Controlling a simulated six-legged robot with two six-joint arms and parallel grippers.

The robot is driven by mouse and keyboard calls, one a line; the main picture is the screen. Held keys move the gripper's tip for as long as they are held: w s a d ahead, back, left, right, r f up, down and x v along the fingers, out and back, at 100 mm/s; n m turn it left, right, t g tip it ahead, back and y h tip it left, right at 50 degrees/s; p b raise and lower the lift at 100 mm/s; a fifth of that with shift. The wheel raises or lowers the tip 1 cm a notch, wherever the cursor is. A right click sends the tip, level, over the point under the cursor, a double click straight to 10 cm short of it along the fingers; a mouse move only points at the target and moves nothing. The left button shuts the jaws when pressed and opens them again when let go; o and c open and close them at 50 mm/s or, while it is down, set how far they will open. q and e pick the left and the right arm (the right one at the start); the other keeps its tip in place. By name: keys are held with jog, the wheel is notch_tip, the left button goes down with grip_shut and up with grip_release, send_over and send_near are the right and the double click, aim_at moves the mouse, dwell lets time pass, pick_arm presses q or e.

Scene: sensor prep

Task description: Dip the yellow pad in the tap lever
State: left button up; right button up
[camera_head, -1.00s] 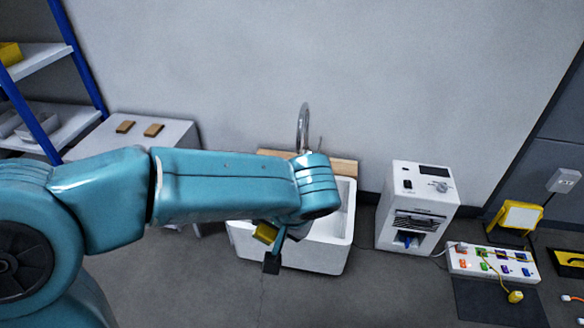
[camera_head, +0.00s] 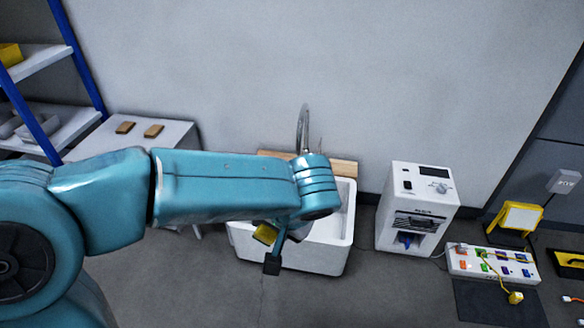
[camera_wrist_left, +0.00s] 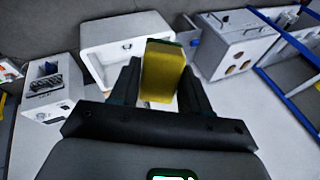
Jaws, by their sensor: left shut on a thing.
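My left gripper (camera_wrist_left: 155,95) is shut on the yellow pad (camera_wrist_left: 162,72), which stands between its two dark fingers in the wrist view and has a dark green edge at its far end. In the head view the pad (camera_head: 265,234) shows below my left forearm, in front of the white sink (camera_head: 318,258). The tap (camera_head: 303,128) is a curved metal spout at the back of the sink. Its lever is a thin upright piece beside the spout, mostly hidden behind my arm. The sink also shows in the wrist view (camera_wrist_left: 97,65), beyond the pad. My right gripper is not in view.
A white machine (camera_head: 416,208) stands right of the sink. A white power strip (camera_head: 493,264) with coloured plugs and a yellow lamp (camera_head: 516,217) are farther right. A white cabinet (camera_head: 172,133) with two brown blocks and a blue-framed shelf (camera_head: 50,58) stand at left.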

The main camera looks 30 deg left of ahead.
pick_arm(q)
jog(key=s+a+r+p, duration=0.1)
jog(key=s+r+p, duration=0.1)
jog(key=s+r, duration=0.2)
jog(key=shift+s+a, duration=0.15)
jog(key=shift+s, duration=0.3)
dwell(0.7)
